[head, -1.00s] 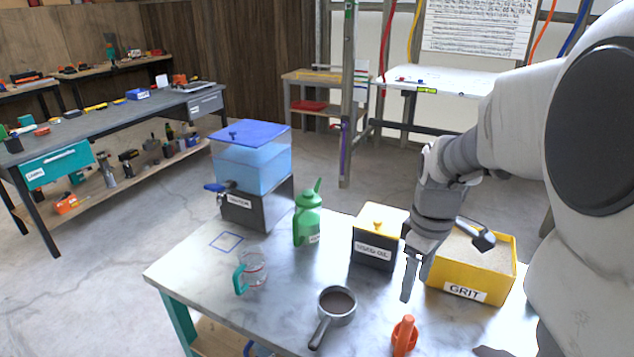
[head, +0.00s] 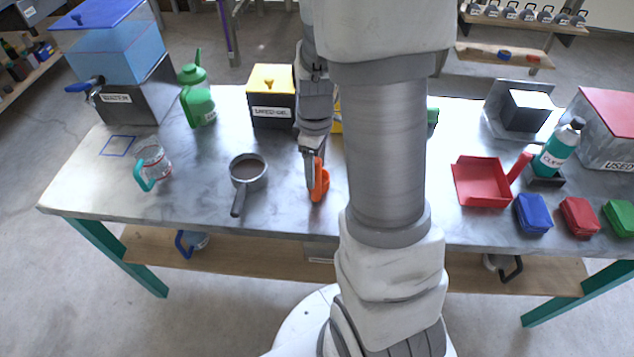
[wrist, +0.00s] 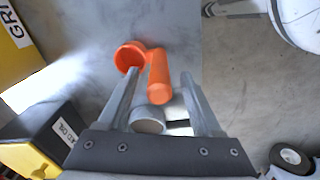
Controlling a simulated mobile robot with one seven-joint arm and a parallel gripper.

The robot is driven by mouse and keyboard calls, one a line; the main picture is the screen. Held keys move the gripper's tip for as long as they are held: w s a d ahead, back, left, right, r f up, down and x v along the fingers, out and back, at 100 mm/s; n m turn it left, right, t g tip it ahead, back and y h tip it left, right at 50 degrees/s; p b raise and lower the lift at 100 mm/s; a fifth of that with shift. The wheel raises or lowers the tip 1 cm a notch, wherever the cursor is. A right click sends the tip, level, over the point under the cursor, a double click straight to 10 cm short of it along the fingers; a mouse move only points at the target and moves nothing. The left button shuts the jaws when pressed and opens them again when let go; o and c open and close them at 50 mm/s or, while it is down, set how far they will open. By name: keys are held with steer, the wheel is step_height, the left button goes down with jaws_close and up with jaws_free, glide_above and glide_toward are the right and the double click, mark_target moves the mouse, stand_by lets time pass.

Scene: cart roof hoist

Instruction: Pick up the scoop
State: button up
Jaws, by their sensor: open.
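The orange scoop (head: 319,182) stands on the grey table near its front edge, right of the saucepan. The wrist view shows its round cup (wrist: 129,56) and thick handle (wrist: 160,80). My gripper (head: 311,178) is down at the scoop. In the wrist view my open gripper (wrist: 160,74) has one finger on each side of the handle, with a visible gap at each side. In the head view my arm partly hides the table to the right of the scoop.
A saucepan (head: 247,170) with dark contents stands close to the left. The yellow grit box (wrist: 14,35) is mostly hidden by my arm in the head view. A red dustpan-like tray (head: 480,182) lies to the right.

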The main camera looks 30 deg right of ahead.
step_height(320, 180, down, 5)
steer(key=shift+d+r+b, duration=0.1)
steer(key=shift+r+b, duration=0.1)
steer(key=shift+b, duration=0.1)
steer(key=shift+c, duration=0.3)
jaws_close()
stand_by(1.0)
